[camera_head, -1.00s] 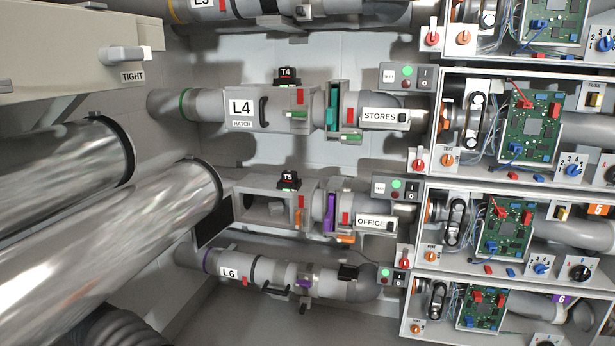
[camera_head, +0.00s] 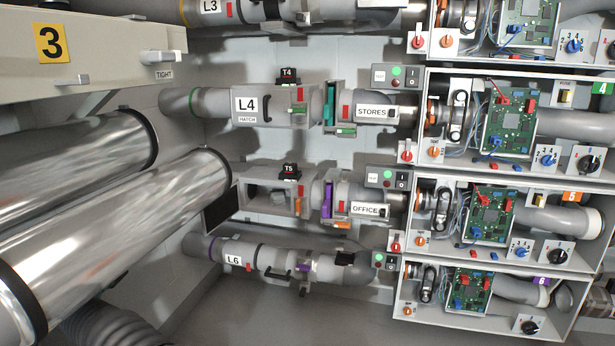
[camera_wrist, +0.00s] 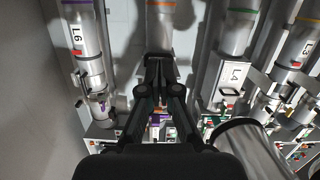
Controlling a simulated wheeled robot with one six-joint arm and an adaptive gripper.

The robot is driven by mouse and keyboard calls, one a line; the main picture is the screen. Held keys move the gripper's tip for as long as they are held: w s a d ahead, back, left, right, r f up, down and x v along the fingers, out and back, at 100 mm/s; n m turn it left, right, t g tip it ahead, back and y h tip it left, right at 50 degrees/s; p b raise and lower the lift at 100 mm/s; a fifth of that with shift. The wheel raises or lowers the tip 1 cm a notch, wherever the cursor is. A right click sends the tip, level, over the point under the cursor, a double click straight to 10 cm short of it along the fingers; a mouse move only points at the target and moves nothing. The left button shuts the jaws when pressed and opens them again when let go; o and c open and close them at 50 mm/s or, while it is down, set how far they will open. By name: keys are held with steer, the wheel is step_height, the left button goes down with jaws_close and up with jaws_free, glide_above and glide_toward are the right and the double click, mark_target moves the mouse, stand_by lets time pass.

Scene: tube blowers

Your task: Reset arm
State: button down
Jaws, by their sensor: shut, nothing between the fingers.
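My gripper (camera_wrist: 158,72) shows only in the wrist view, in the upper middle. Its two dark fingers meet at the tips, with nothing between them. It points towards the tube wall, over a grey tube with an orange band (camera_wrist: 161,6). The tube marked L6 (camera_wrist: 78,40) is to its left and the tube marked L4 (camera_wrist: 235,75) to its right. I cannot tell whether the fingertips touch anything. In the head view my gripper does not show.
Shiny metal cylinders (camera_head: 130,215) fill the head view's left, below a beige box marked 3 (camera_head: 110,50). One cylinder (camera_wrist: 245,145) is close at the wrist view's lower right. Open cabinets with green boards (camera_head: 510,130) line the right. Under T5 is an open chamber (camera_head: 265,195).

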steer(key=s+a+f+n+g+y, duration=0.7)
steer(key=n+y, duration=0.4)
steer(key=n, duration=0.4)
steer(key=s+d+r+n+g+h, duration=0.1)
steer(key=s+d+r+h, duration=0.2)
steer(key=s+d, duration=0.7)
steer(key=s+d+r+n+g+h, duration=0.1)
steer(key=s+d, duration=1)
steer(key=d, duration=2.5)
steer(key=s+d+r+n+g+h, duration=0.1)
steer(key=s+d+r+g+h, duration=0.2)
steer(key=s+d, duration=0.8)
steer(key=d+r+h, duration=0.2)
steer(key=d+r, duration=0.1)
steer(key=d, duration=1)
